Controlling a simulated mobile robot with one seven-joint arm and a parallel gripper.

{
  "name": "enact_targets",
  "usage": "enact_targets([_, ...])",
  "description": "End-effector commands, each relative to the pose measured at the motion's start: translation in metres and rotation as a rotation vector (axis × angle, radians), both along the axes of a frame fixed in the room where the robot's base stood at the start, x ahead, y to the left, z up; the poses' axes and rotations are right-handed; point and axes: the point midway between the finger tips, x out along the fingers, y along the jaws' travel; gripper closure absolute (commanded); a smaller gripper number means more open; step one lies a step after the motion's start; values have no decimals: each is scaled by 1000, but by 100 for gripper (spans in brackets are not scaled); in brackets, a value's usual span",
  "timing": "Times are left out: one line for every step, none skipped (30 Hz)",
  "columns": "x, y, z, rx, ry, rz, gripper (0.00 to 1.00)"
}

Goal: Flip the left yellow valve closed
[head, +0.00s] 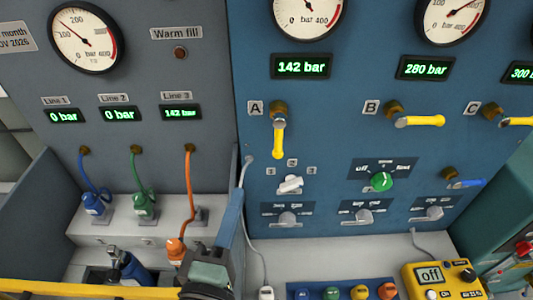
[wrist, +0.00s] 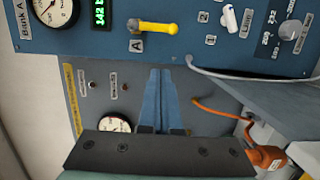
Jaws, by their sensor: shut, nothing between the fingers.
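The left yellow valve (head: 279,134) is at label A on the blue panel. Its yellow lever points straight down in the head view, below a brass fitting. The same valve (wrist: 157,27) shows near the top of the wrist view, its lever lying sideways there because that picture is turned. My gripper (wrist: 160,72) is shut and empty, its blue fingers side by side in the wrist view. The fingers are apart from the lever, which lies above them in that picture.
Valves B (head: 416,121) and C (head: 512,121) have yellow levers pointing right. A white knob (head: 290,185) and a green knob (head: 381,181) sit below. An orange hose (head: 190,190) and a grey cable (head: 243,205) hang nearby. A yellow box (head: 440,280) stands at the lower right.

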Motion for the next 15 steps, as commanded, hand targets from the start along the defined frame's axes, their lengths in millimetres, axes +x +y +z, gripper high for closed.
enact_targets([11, -2, 5, 0, -2, -2, 100])
enact_targets([17, -4, 6, 0, -2, -3, 100])
enact_targets([26, -6, 6, 0, -2, -4, 100])
enact_targets([32, -7, 6, 1, -2, -3, 100])
enact_targets([38, -8, 5, 0, -1, -3, 100])
enact_targets([46, -10, 6, 1, -1, -3, 100])
enact_targets([52, -11, 6, 2, -1, -3, 100])
enact_targets([58, -12, 5, 1, -1, -3, 100])
enact_targets([65, -13, 5, 1, -1, -2, 100])
enact_targets([71, -15, 5, 1, -1, -2, 100])
enact_targets([76, -16, 5, 2, -1, -3, 100])
enact_targets([79, -22, 5, 1, 2, -4, 100])
enact_targets([81, -27, 5, 1, 2, -5, 100])
enact_targets([84, -30, 5, 1, 2, -4, 100])
enact_targets([86, -35, 4, 2, 2, -4, 100])
